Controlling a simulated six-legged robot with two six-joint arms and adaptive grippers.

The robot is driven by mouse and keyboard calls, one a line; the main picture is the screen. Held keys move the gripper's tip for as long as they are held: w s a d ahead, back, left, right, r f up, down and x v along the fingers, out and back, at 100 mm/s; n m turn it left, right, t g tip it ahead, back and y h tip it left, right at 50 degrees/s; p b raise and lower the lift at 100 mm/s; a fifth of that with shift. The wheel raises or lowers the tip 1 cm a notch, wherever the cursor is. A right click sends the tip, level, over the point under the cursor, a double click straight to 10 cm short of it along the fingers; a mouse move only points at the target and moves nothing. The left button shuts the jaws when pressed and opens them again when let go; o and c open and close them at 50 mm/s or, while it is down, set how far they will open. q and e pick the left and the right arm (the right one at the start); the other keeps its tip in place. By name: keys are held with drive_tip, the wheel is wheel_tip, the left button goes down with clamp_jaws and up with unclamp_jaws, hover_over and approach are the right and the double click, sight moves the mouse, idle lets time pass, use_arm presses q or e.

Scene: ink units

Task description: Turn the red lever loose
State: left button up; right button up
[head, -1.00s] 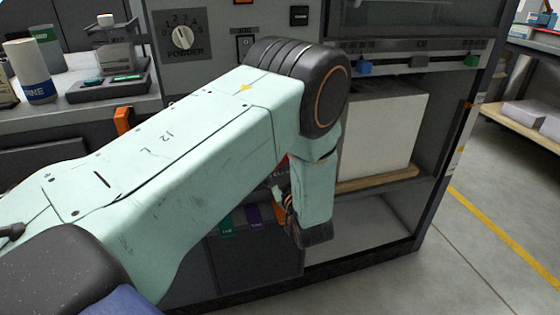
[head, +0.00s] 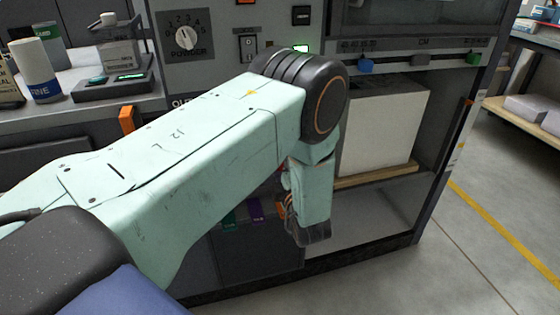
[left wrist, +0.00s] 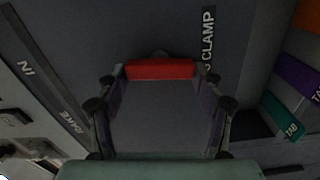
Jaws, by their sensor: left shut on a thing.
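The red lever (left wrist: 160,69) shows in the left wrist view as a short red bar beside the label "CLAMP" on a dark grey panel. My left gripper (left wrist: 160,73) has its two fingers at the bar's two ends and is shut on it. In the head view my left arm hides most of the lever. Only part of the gripper (head: 287,205) shows there, low in front of the machine. My right gripper is in neither view.
A dial (head: 184,38) and a rocker switch (head: 248,47) sit on the panel above my arm. An orange handle (head: 127,119) is at the left. A white block (head: 385,130) stands on a wooden board at the right. Purple and teal tabs (left wrist: 283,115) are beside the clamp.

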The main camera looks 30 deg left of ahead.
use_arm(q)
drive_tip(key=shift+n, duration=0.6)
drive_tip(key=o, duration=1.2)
drive_tip(key=shift+c, duration=0.2)
drive_tip(key=shift+d, duration=0.15)
drive_tip(key=v, duration=0.7)
drive_tip(key=shift+s, duration=0.2)
